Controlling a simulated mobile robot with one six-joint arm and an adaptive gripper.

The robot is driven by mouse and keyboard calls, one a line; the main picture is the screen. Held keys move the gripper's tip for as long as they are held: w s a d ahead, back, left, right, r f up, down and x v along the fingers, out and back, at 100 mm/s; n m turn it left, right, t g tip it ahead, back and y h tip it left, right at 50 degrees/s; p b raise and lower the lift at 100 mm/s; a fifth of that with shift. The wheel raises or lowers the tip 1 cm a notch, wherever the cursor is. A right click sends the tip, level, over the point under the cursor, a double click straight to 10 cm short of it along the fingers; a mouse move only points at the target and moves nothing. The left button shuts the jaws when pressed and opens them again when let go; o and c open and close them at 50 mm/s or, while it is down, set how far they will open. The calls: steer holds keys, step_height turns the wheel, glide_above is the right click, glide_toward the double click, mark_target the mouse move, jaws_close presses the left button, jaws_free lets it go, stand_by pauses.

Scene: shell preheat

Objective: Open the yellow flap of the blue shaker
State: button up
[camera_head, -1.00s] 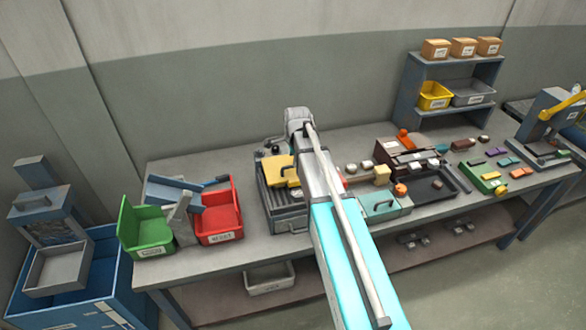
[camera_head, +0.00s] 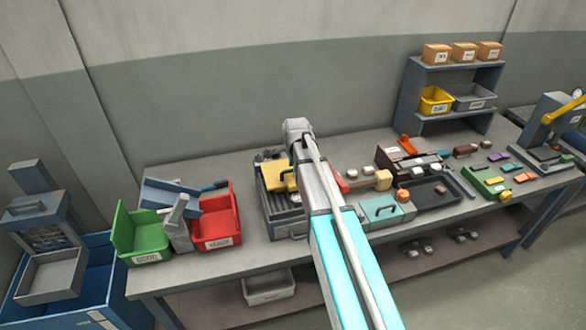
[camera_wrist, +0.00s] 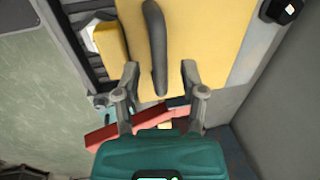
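The yellow flap (camera_head: 279,175) shows in the head view on top of a dark ridged grey unit (camera_head: 290,231), left of my arm. I cannot make out blue on this unit. In the wrist view the yellow flap (camera_wrist: 212,40) fills the top middle and carries a dark bar handle (camera_wrist: 156,45). My gripper (camera_wrist: 160,72) is open. Its two fingers stand on either side of the handle's lower end, with a gap on both sides. In the head view my arm hides the gripper and part of the flap.
A green bin (camera_head: 140,236) and red bin (camera_head: 217,228) stand left of the unit. A teal box (camera_head: 388,209) and dark tray (camera_head: 436,190) lie to the right. A red bar (camera_wrist: 132,127) lies low in the wrist view. A shelf (camera_head: 414,96) stands behind.

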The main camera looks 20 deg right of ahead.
jaws_close()
